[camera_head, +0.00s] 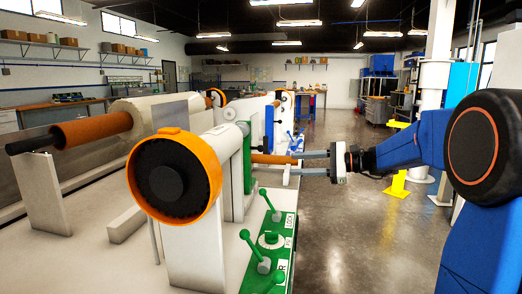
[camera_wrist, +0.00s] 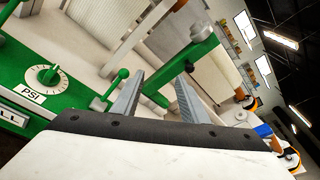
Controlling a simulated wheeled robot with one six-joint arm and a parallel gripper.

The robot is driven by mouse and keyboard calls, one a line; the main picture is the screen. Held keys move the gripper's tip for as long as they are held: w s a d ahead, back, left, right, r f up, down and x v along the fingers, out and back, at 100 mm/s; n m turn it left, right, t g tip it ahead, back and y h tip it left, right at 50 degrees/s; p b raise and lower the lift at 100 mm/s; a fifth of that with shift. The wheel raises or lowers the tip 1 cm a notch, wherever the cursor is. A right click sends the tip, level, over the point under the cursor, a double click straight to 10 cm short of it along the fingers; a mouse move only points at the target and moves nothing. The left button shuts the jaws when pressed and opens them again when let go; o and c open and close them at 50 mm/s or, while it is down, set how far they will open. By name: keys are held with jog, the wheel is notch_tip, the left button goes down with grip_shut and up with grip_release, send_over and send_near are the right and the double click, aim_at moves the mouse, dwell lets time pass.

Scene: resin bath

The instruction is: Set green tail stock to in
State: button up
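The green tail stock arm (camera_head: 247,158) stands upright behind the orange-rimmed wheel in the head view. A green control panel (camera_head: 270,240) with green ball-topped levers sits below it at the machine's front. In the wrist view, the green panel (camera_wrist: 70,60) with a PSI dial is at the left, and a green bar (camera_wrist: 185,55) runs past my fingertips. My gripper (camera_head: 303,163) is open, its fingers apart and level beside the machine, near the end of an orange-brown rod (camera_head: 272,159). In the wrist view my fingers (camera_wrist: 158,82) hold nothing visible; I cannot tell whether they touch the bar.
The large orange-rimmed black wheel (camera_head: 173,178) stands on the machine at the near left. A blue control panel (camera_head: 296,140) belongs to a similar station farther back. A yellow post base (camera_head: 396,184) stands on the floor at right. The floor between is clear.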

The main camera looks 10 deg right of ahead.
jog(key=m+t+y, duration=0.1)
jog(key=m+t, duration=0.1)
send_near(261, 147)
jog(key=x, duration=1)
jog(key=shift+w+d+f, duration=0.1)
jog(key=shift+w+f, duration=0.3)
jog(key=shift+w, duration=0.1)
